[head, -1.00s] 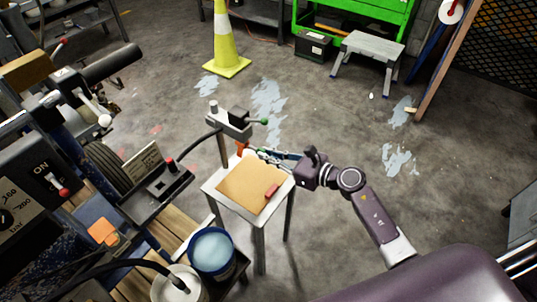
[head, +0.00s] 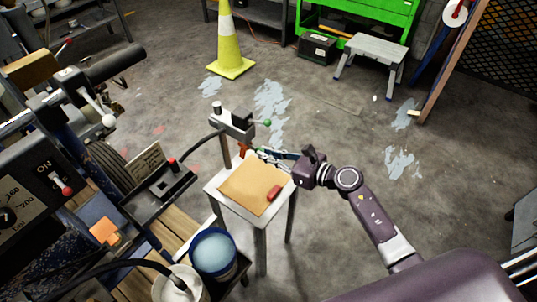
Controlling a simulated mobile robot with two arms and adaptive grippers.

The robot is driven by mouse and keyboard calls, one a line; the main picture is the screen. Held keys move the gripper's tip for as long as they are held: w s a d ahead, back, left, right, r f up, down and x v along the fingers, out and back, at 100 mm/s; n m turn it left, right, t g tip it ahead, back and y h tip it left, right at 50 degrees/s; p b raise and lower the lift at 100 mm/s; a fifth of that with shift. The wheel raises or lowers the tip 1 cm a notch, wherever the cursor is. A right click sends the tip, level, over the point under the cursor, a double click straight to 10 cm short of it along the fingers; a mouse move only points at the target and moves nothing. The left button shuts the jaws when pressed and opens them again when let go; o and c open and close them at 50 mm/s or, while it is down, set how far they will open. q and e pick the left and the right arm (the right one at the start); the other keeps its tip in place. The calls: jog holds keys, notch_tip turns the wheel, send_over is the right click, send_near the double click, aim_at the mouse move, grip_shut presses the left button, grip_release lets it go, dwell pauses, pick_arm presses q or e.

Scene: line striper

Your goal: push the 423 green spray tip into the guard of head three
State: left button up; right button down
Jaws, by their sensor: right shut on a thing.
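A grey spray head (head: 234,124) with a green-knobbed lever stands on a post at the back of a small metal stand. An orange-red guard (head: 243,148) hangs below the head. My right gripper (head: 259,153) reaches in from the right, above the stand's back edge, with its fingertips close beside the guard. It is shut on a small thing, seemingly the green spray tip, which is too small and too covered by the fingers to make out. I cannot tell whether it touches the guard. My left gripper is not in view.
The stand (head: 219,202) has a tan board (head: 254,183) with a red block (head: 274,193) on it. The striper machine (head: 62,180) and a blue-rimmed bucket (head: 213,252) crowd the left. A yellow cone (head: 230,55) and a step stool (head: 373,50) stand behind. The floor at right is open.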

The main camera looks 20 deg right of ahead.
jog(key=shift+w+a, duration=0.25)
jog(key=shift+w, duration=0.05)
dwell(0.6)
jog(key=shift+w+a, duration=0.2)
jog(key=shift+w, duration=0.05)
jog(key=shift+w+a, duration=0.35)
jog(key=shift+w, duration=0.1)
jog(key=c, duration=2)
grip_release()
jog(key=shift+w, duration=0.1)
jog(key=shift+o, duration=0.6)
jog(key=shift+o, duration=1)
jog(key=v, duration=0.7)
jog(key=shift+p, duration=0.3)
